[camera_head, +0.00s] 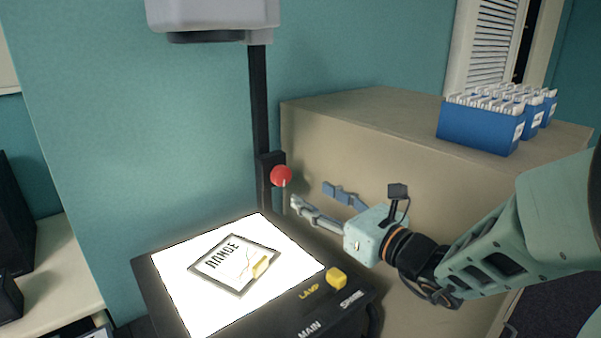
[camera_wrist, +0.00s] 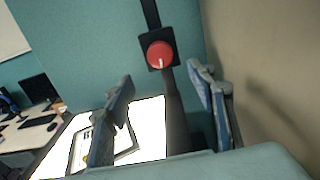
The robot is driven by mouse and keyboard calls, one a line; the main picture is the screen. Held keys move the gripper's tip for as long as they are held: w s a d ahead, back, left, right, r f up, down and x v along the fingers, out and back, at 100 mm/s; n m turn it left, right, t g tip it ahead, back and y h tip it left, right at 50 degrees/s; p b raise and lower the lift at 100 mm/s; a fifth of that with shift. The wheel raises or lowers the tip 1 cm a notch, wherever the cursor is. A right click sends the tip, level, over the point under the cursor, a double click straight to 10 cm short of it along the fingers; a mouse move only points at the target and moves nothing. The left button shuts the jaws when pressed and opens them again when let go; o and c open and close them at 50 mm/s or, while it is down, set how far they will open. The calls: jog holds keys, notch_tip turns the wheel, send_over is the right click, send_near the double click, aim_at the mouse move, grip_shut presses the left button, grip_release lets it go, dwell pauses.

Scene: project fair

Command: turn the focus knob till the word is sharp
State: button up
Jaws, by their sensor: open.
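The red focus knob (camera_head: 281,175) is on a dark block on the projector's upright post (camera_head: 261,120). In the wrist view the knob (camera_wrist: 160,54) shows a pale mark at its lower edge, beyond and between the fingers. My gripper (camera_head: 311,196) is open and empty, just right of and below the knob in the head view; I see no contact.
A yellow lamp switch (camera_head: 337,278) is on the projector's front edge, near labels LAMP, MAIN and SPARE. The projector head (camera_head: 212,15) hangs above. A beige cabinet (camera_head: 350,115) stands behind my gripper, with blue file boxes (camera_head: 480,125) on top. Teal wall lies behind the post.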

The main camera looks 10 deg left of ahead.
aim_at(285, 178)
jog(key=p+x, duration=0.1)
jog(key=x, duration=0.9)
jog(key=shift+w+a+f, duration=0.1)
jog(key=shift+w+a, duration=0.15)
jog(key=shift+a, duration=0.1)
jog(key=c, duration=1.1)
jog(key=n+b, duration=0.1)
jog(key=b, duration=0.2)
jog(key=shift+f, duration=0.25)
jog(key=n+b, duration=0.2)
jog(key=b, duration=0.2)
jog(key=shift+n, duration=0.3)
jog(key=n+b, duration=0.1)
jog(key=b, duration=0.2)
jog(key=shift+r, duration=0.1)
jog(key=shift+r+n+b, duration=0.1)
jog(key=shift+n+b, duration=0.3)
jog(key=shift+n, duration=0.1)
jog(key=shift+r, duration=0.1)
